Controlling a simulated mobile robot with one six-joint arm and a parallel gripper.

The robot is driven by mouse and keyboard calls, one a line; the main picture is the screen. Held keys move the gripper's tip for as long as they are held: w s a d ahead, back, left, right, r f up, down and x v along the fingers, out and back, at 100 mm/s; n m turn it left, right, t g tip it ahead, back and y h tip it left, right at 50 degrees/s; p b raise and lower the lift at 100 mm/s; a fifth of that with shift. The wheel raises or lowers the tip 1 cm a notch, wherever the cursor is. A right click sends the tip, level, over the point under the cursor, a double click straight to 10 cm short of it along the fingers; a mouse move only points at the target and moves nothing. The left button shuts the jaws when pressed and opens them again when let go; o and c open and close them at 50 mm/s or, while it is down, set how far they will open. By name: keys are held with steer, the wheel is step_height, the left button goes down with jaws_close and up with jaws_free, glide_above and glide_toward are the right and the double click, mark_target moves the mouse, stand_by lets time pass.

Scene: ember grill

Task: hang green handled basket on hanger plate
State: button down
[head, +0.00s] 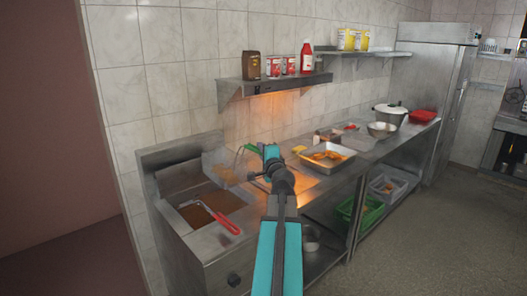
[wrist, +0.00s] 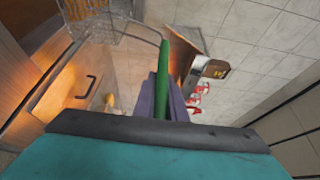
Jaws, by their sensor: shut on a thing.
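The green handle of the wire basket (head: 251,148) shows just left of my gripper (head: 268,157) in the head view. In the wrist view my gripper (wrist: 163,106) is shut on the green handle (wrist: 162,78), which points away from me. The wire basket (wrist: 112,24) hangs off the handle's far end at the upper left. In the head view the basket (head: 221,167) is above the fryer's back right side, partly blurred into the background. The raised metal back of the fryer (head: 180,153) stands against the wall; I cannot tell for sure whether it is the hanger plate.
A red-handled basket (head: 217,216) lies in the fryer (head: 205,238). A wall shelf (head: 275,84) with bottles and cans hangs above; its metal end is near the handle in the wrist view. A tray of food (head: 326,157) is on the counter to the right. The floor there is clear.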

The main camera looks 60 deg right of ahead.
steer(key=shift+w+d+p, duration=0.2)
steer(key=shift+w+d, duration=0.05)
steer(key=shift+w, duration=0.4)
steer(key=shift+w+d+p, duration=0.2)
steer(key=shift+w+d, duration=0.05)
steer(key=shift+w, duration=0.4)
steer(key=shift+f+b, duration=1.55)
steer(key=shift+b, duration=0.25)
steer(key=shift+f+b, duration=0.55)
steer(key=shift+b, duration=0.05)
steer(key=c, duration=1.7)
jaws_free()
steer(key=shift+f, duration=0.1)
steer(key=shift+a, duration=0.2)
steer(key=b+v, duration=0.3)
steer(key=v, duration=0.5)
steer(key=shift+s, duration=0.25)
